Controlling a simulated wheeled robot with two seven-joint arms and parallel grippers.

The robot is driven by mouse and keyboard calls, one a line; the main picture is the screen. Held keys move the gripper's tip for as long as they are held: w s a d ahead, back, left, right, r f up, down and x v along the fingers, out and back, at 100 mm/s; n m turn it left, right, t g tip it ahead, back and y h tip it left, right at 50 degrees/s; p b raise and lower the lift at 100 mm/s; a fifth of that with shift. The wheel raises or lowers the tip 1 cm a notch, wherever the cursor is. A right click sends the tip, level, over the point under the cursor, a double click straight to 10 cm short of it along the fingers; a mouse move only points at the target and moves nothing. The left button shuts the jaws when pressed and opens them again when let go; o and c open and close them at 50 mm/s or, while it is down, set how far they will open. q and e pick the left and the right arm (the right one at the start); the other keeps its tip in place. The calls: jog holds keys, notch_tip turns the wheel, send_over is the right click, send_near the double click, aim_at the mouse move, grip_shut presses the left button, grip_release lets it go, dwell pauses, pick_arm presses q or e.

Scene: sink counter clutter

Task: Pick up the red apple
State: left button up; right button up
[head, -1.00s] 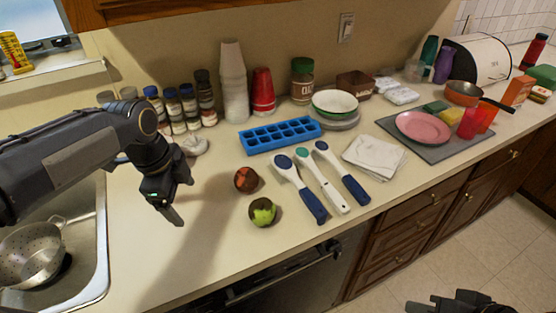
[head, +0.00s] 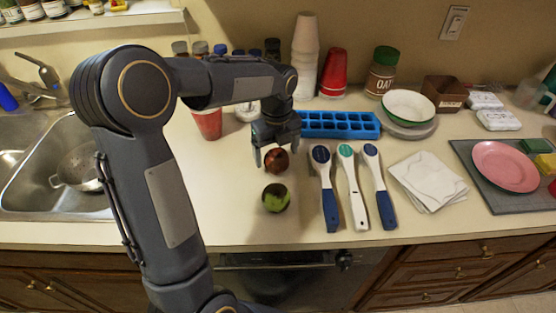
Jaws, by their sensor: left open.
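The red apple (head: 276,162) sits on the counter in the head view, just behind a green apple (head: 276,198). My left gripper (head: 277,158) is open, pointing down over the red apple. One finger shows at the apple's left and the other at its right rear. I cannot tell whether the fingers touch it. The gripper body hides the area behind the apple. My right gripper is out of view.
Three brushes with blue and white handles (head: 352,190) lie right of the apples. A blue ice tray (head: 340,124) lies behind them. A red cup (head: 208,122) stands to the left, near the sink (head: 28,197). The front counter edge is clear.

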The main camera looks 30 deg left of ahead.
aim_at(276, 153)
pick_arm(q)
notch_tip(276, 153, down, 3)
jog(key=shift+s+f, duration=0.1)
jog(key=shift+d, duration=0.1)
jog(key=shift+c, duration=0.4)
jog(key=c, duration=0.9)
jog(key=shift+c, duration=0.8)
jog(key=shift+r, duration=0.2)
